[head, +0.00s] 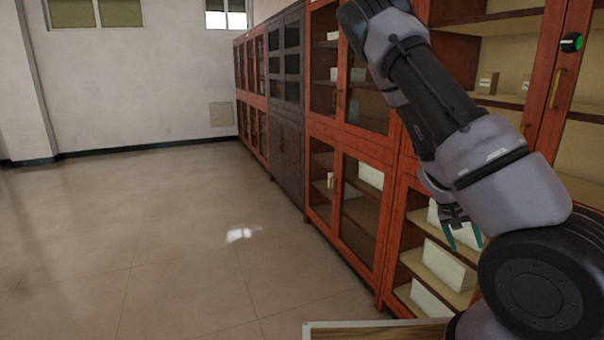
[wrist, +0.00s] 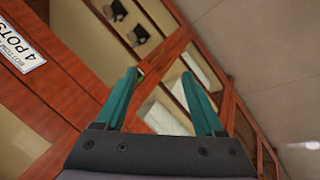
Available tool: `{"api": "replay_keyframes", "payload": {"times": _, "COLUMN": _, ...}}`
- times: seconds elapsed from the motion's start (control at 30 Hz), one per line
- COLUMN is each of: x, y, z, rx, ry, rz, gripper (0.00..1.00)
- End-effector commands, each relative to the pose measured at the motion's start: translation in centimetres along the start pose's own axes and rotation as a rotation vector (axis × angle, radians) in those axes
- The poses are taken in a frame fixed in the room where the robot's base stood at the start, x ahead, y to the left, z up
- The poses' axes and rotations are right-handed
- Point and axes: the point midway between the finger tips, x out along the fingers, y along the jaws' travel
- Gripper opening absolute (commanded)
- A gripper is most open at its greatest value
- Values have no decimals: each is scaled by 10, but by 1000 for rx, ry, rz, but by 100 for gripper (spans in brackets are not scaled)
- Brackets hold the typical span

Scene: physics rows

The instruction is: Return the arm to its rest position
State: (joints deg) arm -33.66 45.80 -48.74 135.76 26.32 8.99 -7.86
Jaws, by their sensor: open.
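My arm reaches across the right side of the head view, raised in front of the red cabinets, with its forearm angled down from the upper middle. My gripper (head: 464,238) hangs behind the arm, close to the lower shelves. In the wrist view my gripper (wrist: 165,98) shows two teal fingers spread apart with nothing between them. It is open and empty. Part of the wrist is hidden behind the grey upper link in the head view.
Red glass-door cabinets (head: 357,145) line the right wall, with a dark cabinet (head: 287,150) among them. White boxes (head: 446,264) stand on the lower shelves. A door panel with a "4 POTS" label (wrist: 20,48) is close in the wrist view. Open floor (head: 150,230) lies left.

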Motion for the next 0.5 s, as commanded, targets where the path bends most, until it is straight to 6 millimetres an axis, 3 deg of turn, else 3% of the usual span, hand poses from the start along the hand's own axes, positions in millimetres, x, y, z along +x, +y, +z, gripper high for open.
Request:
{"api": "replay_keyframes", "payload": {"times": 0.23, "x": -79, "y": -40, "z": 10, "rx": 90, "ry": -87, "rz": -320, "gripper": 71}}
{"api": "replay_keyframes", "payload": {"times": 0.5, "x": -190, "y": -44, "z": 15, "rx": 119, "ry": -87, "rz": -604, "gripper": 71}}
